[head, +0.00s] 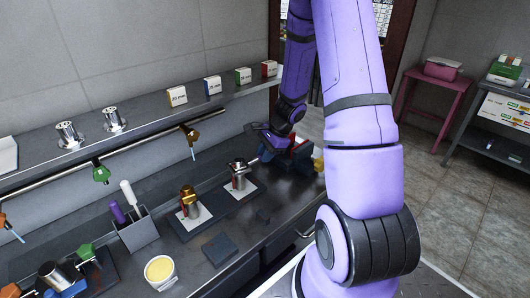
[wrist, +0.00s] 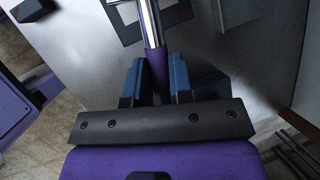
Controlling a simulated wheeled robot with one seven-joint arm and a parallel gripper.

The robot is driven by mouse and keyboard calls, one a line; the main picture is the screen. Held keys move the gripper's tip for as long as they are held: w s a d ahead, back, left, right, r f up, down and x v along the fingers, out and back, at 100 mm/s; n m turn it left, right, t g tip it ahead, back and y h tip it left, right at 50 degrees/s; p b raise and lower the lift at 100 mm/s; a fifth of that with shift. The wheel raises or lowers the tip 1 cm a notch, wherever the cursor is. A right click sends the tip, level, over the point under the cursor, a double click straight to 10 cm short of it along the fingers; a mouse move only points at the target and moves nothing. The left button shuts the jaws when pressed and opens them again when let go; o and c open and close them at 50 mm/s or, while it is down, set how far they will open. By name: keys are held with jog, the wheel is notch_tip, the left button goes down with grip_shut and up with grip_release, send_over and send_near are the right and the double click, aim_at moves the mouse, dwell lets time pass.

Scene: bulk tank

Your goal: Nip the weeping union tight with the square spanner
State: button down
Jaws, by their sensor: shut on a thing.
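My gripper (wrist: 157,82) is shut on a purple handle (wrist: 157,64) with a bright metal shaft; the tool's far end is out of the wrist view, so I cannot tell if it is square. In the head view my gripper (head: 268,143) is low over the bench's far right part, small and partly dark. A pipe under the shelf carries a brass fitting (head: 189,134) with a pale blue streak below it, a green fitting (head: 100,173), and an orange-brown fitting at the left edge with another pale streak. Which one is the weeping union is unclear.
A holder (head: 139,234) keeps a purple-handled and a white-handled tool. A brass piece (head: 188,203) and a silver piece (head: 240,176) stand on pale squares. A white tub (head: 160,273) is in front. Small boxes and two metal pieces sit on the shelf (head: 150,124).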

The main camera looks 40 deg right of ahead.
dwell(0.4)
jog(key=shift+s+a+m, duration=0.15)
jog(key=shift+s+m, duration=0.35)
jog(key=shift+m, duration=0.1)
jog(key=shift+t, duration=0.3)
jog(key=shift+s+a+m+h, duration=0.15)
jog(key=shift+s+m+h, duration=0.15)
jog(key=shift+s+m, duration=0.25)
jog(key=shift+w+n, duration=0.25)
jog(key=shift+w, duration=0.05)
notch_tip(320, 180, up, 7)
dwell(1.1)
dwell(0.5)
